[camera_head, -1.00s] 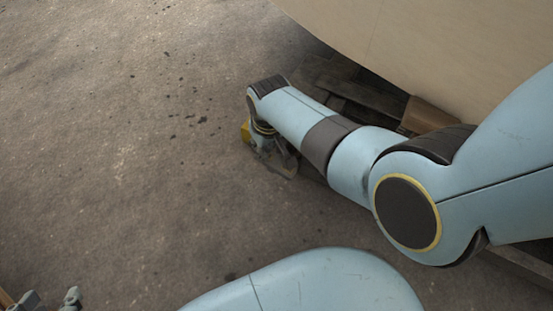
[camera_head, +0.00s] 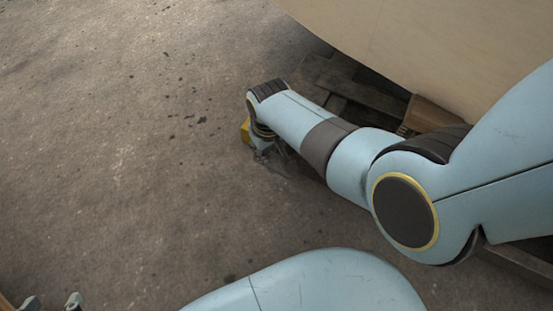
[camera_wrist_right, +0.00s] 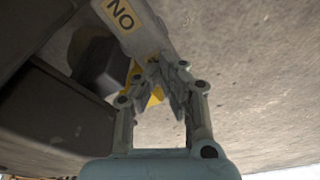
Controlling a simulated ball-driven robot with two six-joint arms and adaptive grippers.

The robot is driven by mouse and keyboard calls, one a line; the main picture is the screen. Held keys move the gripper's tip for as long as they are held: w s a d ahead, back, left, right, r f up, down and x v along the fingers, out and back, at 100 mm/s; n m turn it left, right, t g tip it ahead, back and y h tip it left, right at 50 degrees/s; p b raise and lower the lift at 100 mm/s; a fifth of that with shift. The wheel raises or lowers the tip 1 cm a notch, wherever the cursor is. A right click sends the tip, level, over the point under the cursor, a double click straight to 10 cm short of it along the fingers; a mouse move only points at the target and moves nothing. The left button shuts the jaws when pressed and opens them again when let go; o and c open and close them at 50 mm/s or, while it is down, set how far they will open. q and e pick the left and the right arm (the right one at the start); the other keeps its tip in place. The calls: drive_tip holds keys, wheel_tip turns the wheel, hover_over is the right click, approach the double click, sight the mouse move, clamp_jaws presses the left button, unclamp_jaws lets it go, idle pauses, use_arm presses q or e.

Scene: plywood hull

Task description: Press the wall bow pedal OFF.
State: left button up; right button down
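A yellow part (camera_wrist_right: 154,98) shows behind my fingers. My right gripper (camera_wrist_right: 166,72) looks shut, its fingertips close together in front of the bar. I cannot tell whether they touch it. In the head view my right gripper (camera_head: 266,152) points down beside a yellow piece (camera_head: 245,131), mostly hidden by my wrist. My left gripper (camera_head: 54,301) is at the bottom left edge, fingers apart and empty.
The pale plywood hull (camera_head: 430,45) curves over the upper right. Dark wooden timbers (camera_head: 365,97) lie beneath it, with a brown block (camera_head: 425,113). A dark block (camera_wrist_right: 100,65) stands beside the bar in the wrist view. The concrete floor (camera_head: 110,150) is clear on the left.

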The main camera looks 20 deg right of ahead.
drive_tip(key=shift+s+d+f, duration=0.1)
wheel_tip(320, 180, up, 2)
drive_tip(key=shift+r+p, duration=0.15)
drive_tip(key=shift+p, duration=0.9)
wheel_tip(320, 180, up, 5)
drive_tip(key=p, duration=0.4)
drive_tip(key=shift+p, duration=0.3)
use_arm(q)
wheel_tip(320, 180, up, 8)
drive_tip(key=w+t, duration=0.1)
drive_tip(key=w, duration=0.1)
drive_tip(key=shift+w, duration=0.2)
